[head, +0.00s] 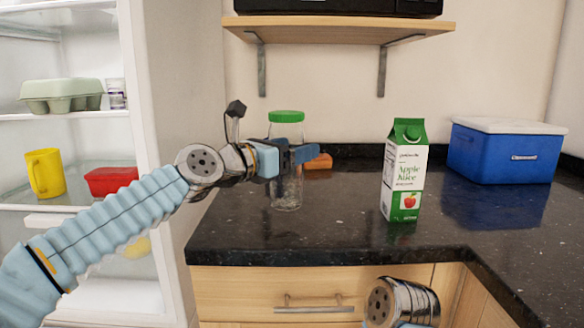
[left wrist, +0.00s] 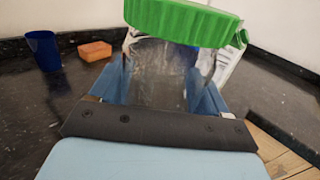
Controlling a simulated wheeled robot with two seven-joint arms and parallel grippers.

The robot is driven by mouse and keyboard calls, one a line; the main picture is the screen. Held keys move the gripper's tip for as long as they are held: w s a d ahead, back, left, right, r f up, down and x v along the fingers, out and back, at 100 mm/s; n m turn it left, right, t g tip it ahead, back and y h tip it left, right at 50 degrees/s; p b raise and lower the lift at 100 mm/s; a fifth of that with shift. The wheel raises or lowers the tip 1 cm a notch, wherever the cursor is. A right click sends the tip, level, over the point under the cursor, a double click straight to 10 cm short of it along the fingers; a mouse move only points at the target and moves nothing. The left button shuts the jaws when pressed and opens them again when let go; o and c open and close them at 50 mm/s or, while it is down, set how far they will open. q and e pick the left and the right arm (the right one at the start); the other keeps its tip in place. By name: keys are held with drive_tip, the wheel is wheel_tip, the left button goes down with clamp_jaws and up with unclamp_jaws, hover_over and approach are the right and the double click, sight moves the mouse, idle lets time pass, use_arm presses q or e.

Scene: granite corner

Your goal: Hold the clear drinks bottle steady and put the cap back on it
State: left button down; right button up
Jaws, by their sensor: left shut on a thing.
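The clear drinks bottle (head: 287,190) stands upright on the dark counter, left of the juice carton. The green cap (head: 287,116) sits over the bottle's top; whether it is screwed tight I cannot tell. My left gripper (head: 289,157) comes in from the left and is shut on the bottle's upper body, below the cap. In the left wrist view, the bottle (left wrist: 158,70) is between the two blue fingers, with the cap (left wrist: 183,20) above them. Part of my right arm shows at the bottom of the head view, but its gripper is out of view.
An apple juice carton (head: 404,170) stands right of the bottle. An orange sponge (head: 318,162) and a blue cup (left wrist: 42,50) are behind it. A blue cooler (head: 505,155) stands at the back right. A shelf (head: 340,32) hangs above; an open fridge (head: 140,60) is left.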

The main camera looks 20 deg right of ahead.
use_arm(q)
drive_tip(key=f, duration=0.3)
drive_tip(key=shift+w+d+f+b, duration=0.1)
drive_tip(key=shift+w+f+b, duration=0.2)
drive_tip(key=shift+w+b, duration=0.1)
drive_tip(key=shift+f, duration=0.1)
drive_tip(key=shift+f, duration=0.2)
unclamp_jaws()
drive_tip(key=shift+r, duration=0.15)
